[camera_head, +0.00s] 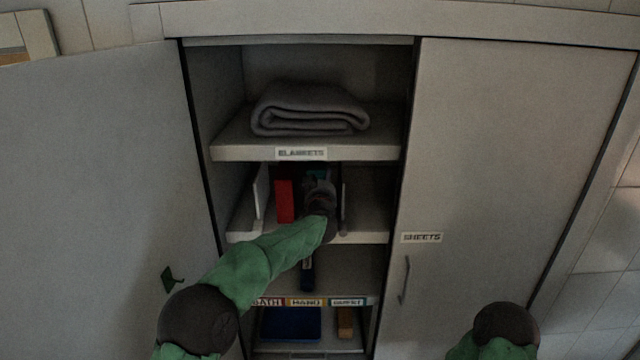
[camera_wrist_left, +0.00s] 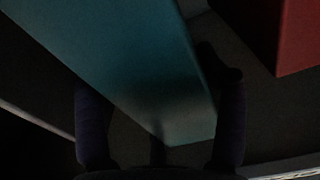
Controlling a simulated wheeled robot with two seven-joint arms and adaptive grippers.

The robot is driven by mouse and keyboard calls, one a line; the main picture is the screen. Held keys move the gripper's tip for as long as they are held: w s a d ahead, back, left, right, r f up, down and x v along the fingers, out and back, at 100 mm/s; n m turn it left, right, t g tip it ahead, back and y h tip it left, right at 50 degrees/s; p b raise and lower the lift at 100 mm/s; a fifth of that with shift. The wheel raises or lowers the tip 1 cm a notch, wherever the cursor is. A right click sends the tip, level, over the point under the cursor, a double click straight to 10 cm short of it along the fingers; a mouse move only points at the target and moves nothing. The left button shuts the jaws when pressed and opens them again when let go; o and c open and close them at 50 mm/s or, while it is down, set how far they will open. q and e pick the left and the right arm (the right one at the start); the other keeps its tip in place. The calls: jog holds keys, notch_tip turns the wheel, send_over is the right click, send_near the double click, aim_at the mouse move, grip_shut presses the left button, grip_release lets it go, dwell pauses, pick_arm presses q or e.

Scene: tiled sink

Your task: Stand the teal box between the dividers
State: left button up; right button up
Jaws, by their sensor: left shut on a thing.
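The teal box (camera_head: 318,174) is inside the middle shelf bay, mostly hidden behind my left gripper (camera_head: 320,192) in the head view. The left wrist view shows the teal box (camera_wrist_left: 145,70) large, between the two fingers of my left gripper (camera_wrist_left: 160,112), which is shut on it. A white divider (camera_head: 259,197) stands at the left of the bay, and a thin divider (camera_head: 344,205) stands to the right of the gripper. Whether the box's base touches the shelf is hidden. My right gripper is out of view.
A red box (camera_head: 285,201) stands left of the teal box, with a gap in the left wrist view (camera_wrist_left: 297,35). The blankets shelf (camera_head: 235,152) with a folded blanket (camera_head: 308,108) is above. Below are a blue item (camera_head: 291,325) and an orange-brown item (camera_head: 345,322). The right door (camera_head: 510,150) is closed.

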pick_arm(q)
jog(key=shift+w+r, duration=0.2)
jog(key=shift+w, duration=0.2)
jog(key=shift+w+a, duration=0.2)
jog(key=shift+w+d+f+p, duration=0.15)
jog(key=shift+f+p, duration=0.3)
jog(key=shift+f, duration=1.35)
jog(key=o, duration=1.5)
jog(key=shift+f, duration=0.2)
